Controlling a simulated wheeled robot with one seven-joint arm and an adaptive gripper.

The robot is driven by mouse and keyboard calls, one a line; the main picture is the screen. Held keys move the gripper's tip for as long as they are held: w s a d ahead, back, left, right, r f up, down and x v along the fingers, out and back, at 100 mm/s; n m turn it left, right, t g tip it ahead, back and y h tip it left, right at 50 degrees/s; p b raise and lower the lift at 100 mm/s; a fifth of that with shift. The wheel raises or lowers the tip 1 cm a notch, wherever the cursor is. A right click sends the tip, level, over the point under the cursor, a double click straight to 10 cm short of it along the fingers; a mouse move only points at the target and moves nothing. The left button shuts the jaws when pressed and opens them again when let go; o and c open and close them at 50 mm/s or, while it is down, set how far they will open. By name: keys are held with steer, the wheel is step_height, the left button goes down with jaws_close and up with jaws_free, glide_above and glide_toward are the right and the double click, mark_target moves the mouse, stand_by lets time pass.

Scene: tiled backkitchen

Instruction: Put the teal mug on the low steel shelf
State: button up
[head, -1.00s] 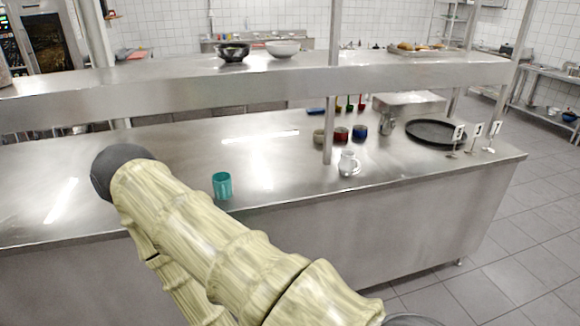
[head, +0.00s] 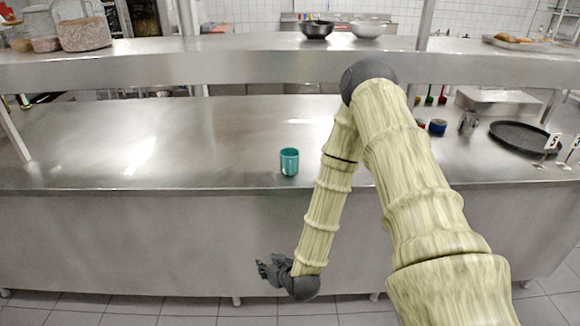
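The teal mug (head: 289,162) stands upright on the steel counter (head: 200,160), close to its front edge, in the head view. My gripper (head: 268,268) hangs in front of the counter's front panel, below and slightly left of the mug and apart from it. It is small and dark here, and its finger opening cannot be made out. A long steel shelf (head: 230,68) runs above the back of the counter on posts. I cannot tell whether this is the low steel shelf.
On the raised shelf stand a dark bowl (head: 317,29), a white bowl (head: 367,29) and a woven basket (head: 84,34). A black round tray (head: 522,138) and number stands (head: 552,143) are at the right. The counter left of the mug is clear.

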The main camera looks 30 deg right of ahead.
steer(key=w+d+r+m+t+h, duration=0.15)
steer(key=w+d+r+t, duration=0.25)
steer(key=w+d+r, duration=0.45)
steer(key=m+t+h, duration=0.1)
steer(key=t+h, duration=0.1)
steer(key=h, duration=0.3)
glide_toward(290, 167)
steer(key=shift+m, duration=0.25)
steer(key=shift+f+p+x, duration=0.15)
steer(key=shift+p+x, duration=0.35)
steer(key=shift+x, duration=1.25)
steer(key=shift+f+p+x, duration=0.15)
steer(key=shift+p+x, duration=0.4)
steer(key=shift+x, duration=1.15)
steer(key=shift+f+p+x, duration=0.15)
steer(key=shift+p+x, duration=0.35)
steer(key=shift+x, duration=1.25)
steer(key=shift+s, duration=0.1)
jaws_close()
